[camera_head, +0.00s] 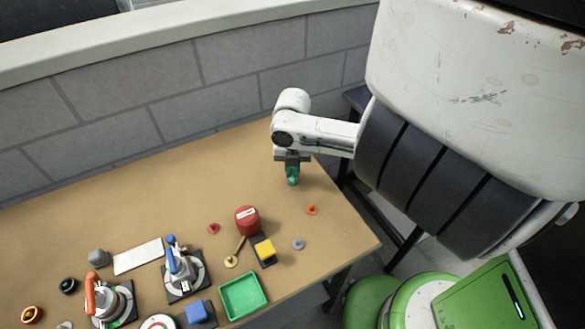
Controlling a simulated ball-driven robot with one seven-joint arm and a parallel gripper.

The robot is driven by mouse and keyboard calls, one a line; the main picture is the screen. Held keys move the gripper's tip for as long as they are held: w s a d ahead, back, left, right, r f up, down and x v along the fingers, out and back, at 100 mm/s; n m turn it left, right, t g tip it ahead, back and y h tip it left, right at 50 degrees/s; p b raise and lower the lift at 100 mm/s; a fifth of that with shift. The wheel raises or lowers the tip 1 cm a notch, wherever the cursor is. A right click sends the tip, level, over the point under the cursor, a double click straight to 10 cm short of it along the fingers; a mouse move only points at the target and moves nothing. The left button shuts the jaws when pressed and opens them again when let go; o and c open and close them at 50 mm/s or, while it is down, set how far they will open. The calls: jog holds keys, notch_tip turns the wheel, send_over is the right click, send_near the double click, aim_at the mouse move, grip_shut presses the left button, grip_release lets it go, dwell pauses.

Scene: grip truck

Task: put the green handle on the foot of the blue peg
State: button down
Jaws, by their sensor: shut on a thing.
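My gripper (292,165) points down over the back right part of the table. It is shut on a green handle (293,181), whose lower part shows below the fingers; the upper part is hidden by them. I cannot tell whether the handle's lower end touches the table. A blue upright piece, which looks like the blue peg (175,263), stands on a dark square base with a pale round plate at the lower left. My gripper is well to the right of it and farther back.
A similar orange piece (91,295) stands at the far left. Small knobs are scattered about. The back middle of the table is clear; a block wall stands behind.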

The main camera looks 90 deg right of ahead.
jog(key=shift+f, duration=0.2)
jog(key=c, duration=0.8)
grip_release()
jog(key=shift+o, duration=0.2)
jog(key=shift+r, duration=0.1)
jog(key=shift+r+p, duration=2.9)
jog(key=shift+r, duration=0.8)
